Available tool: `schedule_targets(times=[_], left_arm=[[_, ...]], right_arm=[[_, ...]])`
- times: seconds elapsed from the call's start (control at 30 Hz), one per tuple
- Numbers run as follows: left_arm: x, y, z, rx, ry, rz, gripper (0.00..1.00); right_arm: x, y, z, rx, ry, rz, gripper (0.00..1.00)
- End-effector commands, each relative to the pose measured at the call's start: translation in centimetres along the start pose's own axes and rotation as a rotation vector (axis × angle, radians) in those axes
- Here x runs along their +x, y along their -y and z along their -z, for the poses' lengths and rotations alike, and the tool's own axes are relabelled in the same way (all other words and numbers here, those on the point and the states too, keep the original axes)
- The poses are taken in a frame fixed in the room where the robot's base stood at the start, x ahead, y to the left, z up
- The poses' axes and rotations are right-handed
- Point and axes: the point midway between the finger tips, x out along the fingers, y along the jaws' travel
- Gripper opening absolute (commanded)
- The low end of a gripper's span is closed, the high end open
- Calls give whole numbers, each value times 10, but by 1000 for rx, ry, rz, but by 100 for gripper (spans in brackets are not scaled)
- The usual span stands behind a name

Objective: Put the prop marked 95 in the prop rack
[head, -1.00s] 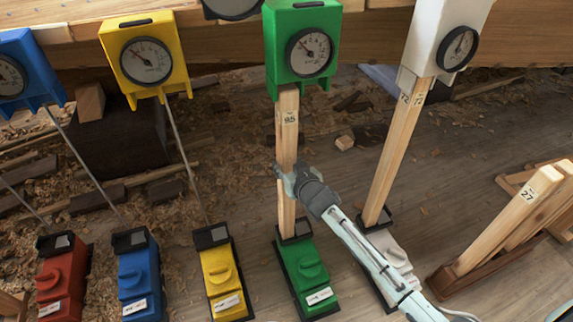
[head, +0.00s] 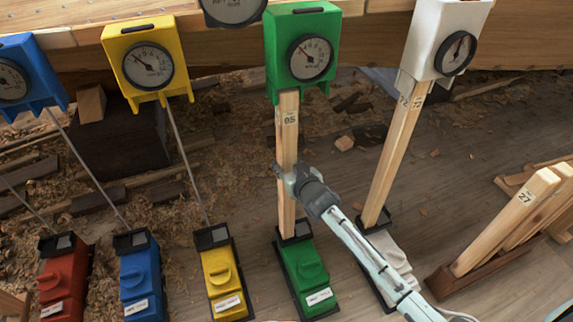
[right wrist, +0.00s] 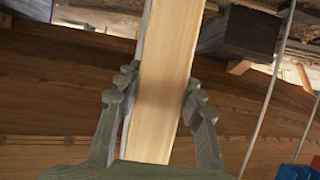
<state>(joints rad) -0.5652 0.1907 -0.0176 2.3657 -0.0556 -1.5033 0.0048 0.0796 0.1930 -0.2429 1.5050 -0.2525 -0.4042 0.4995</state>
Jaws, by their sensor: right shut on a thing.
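The prop marked 95 (head: 288,140) is a light wooden bar standing upright. Its top is under the green gauge box (head: 302,50) and its foot is at the green base (head: 302,270). My right gripper (head: 287,180) is shut on it at about mid-height. In the right wrist view the prop (right wrist: 165,80) passes between the two fingers (right wrist: 158,95), which touch its sides. The prop rack (head: 465,280) is a brown wooden stand at the lower right, holding several props, one marked 27 (head: 510,220). My left gripper is not in view.
A prop marked 72 (head: 395,155) stands under the white gauge box (head: 445,40), right of my gripper. Yellow (head: 222,280), blue (head: 140,280) and red (head: 64,280) bases stand left, with thin rods rising from several. The hull planking (head: 375,40) runs behind. Shavings cover the floor.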

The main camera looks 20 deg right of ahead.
Motion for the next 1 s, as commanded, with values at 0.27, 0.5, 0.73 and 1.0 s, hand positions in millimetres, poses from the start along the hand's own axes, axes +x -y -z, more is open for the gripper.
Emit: schedule_targets(times=[0.27,0.5,0.73,1.0], left_arm=[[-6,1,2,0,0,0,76],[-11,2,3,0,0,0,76],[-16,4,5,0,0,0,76],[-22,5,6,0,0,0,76]], right_arm=[[-9,0,0,1,-5,1,0],[-20,0,-4,1,-5,1,0],[-30,1,-8,1,-5,2,0],[-41,0,-13,2,-5,1,0]])
